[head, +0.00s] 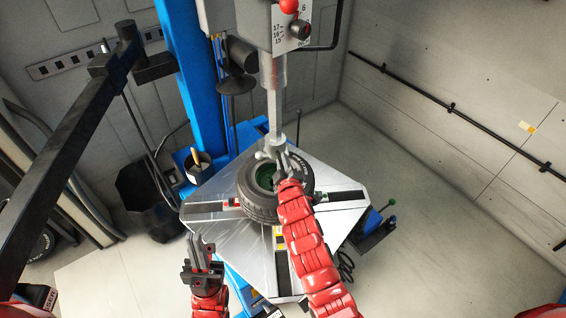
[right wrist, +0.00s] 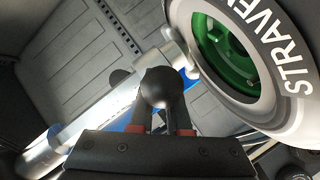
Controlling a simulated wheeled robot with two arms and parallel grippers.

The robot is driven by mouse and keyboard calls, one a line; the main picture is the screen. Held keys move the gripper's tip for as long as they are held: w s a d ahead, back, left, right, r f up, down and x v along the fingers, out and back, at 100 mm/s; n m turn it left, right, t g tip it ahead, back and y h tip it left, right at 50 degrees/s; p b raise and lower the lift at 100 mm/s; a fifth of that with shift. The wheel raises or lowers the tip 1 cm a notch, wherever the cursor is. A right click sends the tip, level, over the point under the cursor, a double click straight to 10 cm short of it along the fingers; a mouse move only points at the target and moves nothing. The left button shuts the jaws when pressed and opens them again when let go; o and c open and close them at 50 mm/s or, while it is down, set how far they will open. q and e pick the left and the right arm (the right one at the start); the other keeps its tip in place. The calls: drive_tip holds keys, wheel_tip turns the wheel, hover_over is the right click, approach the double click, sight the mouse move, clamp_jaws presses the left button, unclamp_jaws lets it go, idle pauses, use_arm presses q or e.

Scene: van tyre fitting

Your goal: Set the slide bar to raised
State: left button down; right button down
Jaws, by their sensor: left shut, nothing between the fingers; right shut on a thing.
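The slide bar (head: 272,108) is a silver upright bar. It comes down from the grey housing (head: 291,30) at the top, and its lower end is close above the tyre. It also shows as a slanting silver bar in the right wrist view (right wrist: 105,105). My right gripper (head: 284,160) is beside the bar's lower end. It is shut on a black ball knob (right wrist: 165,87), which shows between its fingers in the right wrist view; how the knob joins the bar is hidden. My left gripper (head: 200,252) is shut and empty, at the lower left, away from the bar.
The tyre (head: 262,211) with a green-looking wheel centre lies on the metal turntable (head: 315,246). A blue column (head: 196,75) stands behind. A red ball (head: 289,6) sits on the housing. A black bin (head: 148,200) is at the left.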

drive_tip(key=shift+s+d+f, duration=0.1)
drive_tip(key=shift+d+f, duration=0.1)
drive_tip(key=shift+f, duration=0.5)
drive_tip(key=r, duration=0.2)
drive_tip(key=r+p, duration=0.1)
drive_tip(key=r, duration=0.2)
drive_tip(key=w+r, duration=0.1)
drive_tip(key=r, duration=0.1)
drive_tip(key=shift+r, duration=0.4)
wheel_tip(320, 180, up, 9)
drive_tip(key=s, duration=0.1)
drive_tip(key=shift+p, duration=0.3)
drive_tip(key=shift+w+f, duration=0.1)
drive_tip(key=c, duration=0.9)
unclamp_jaws()
